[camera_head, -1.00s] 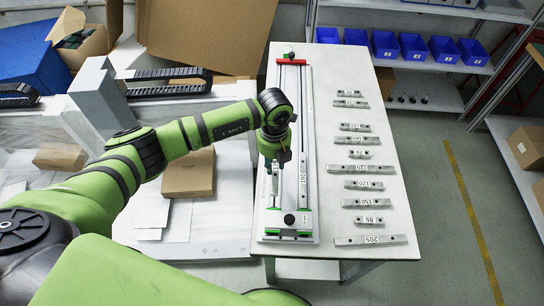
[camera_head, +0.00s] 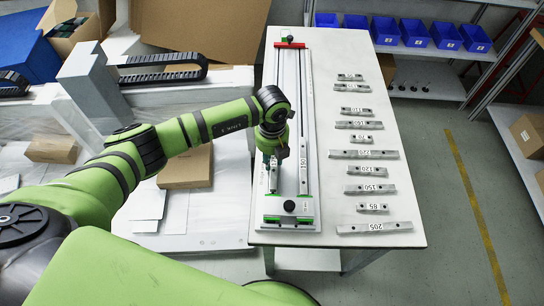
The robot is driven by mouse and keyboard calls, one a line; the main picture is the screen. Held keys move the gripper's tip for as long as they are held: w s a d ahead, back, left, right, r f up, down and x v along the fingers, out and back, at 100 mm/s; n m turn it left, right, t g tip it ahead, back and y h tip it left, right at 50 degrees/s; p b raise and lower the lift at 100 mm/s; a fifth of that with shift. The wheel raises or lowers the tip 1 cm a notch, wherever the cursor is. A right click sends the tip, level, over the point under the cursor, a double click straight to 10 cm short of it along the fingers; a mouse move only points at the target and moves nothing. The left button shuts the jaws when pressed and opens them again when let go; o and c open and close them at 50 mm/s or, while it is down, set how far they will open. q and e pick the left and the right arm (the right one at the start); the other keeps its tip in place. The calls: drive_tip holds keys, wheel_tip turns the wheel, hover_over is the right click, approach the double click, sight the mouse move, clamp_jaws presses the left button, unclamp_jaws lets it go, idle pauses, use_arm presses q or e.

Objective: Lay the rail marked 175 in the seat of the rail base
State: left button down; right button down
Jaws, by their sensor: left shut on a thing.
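The rail base (camera_head: 289,100) is a long grey track unit lying lengthwise on the white table, with a red piece at its far end and a black knob at its near end. My left gripper (camera_head: 272,160) is over the left side of this base, pointing down and shut on a short grey rail (camera_head: 273,183) with a white label. I cannot read that label, and the gripper hides the rail's far part. I cannot tell whether the rail touches the base. My right gripper is out of view.
Several labelled rails lie in a column on the table to the right, including one marked 205 (camera_head: 375,227) nearest me. A cardboard box (camera_head: 186,168) is left of the base. Blue bins (camera_head: 415,32) stand on a shelf behind. A bare table strip separates base and rails.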

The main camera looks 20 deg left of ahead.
sight(272, 161)
use_arm(q)
drive_tip(key=shift+f, duration=0.1)
idle(0.4)
drive_tip(key=shift+f+b, duration=0.4)
drive_tip(key=shift+b, duration=0.1)
drive_tip(key=c, duration=0.9)
unclamp_jaws()
wheel_tip(272, 161, up, 12)
drive_tip(key=shift+r, duration=0.1)
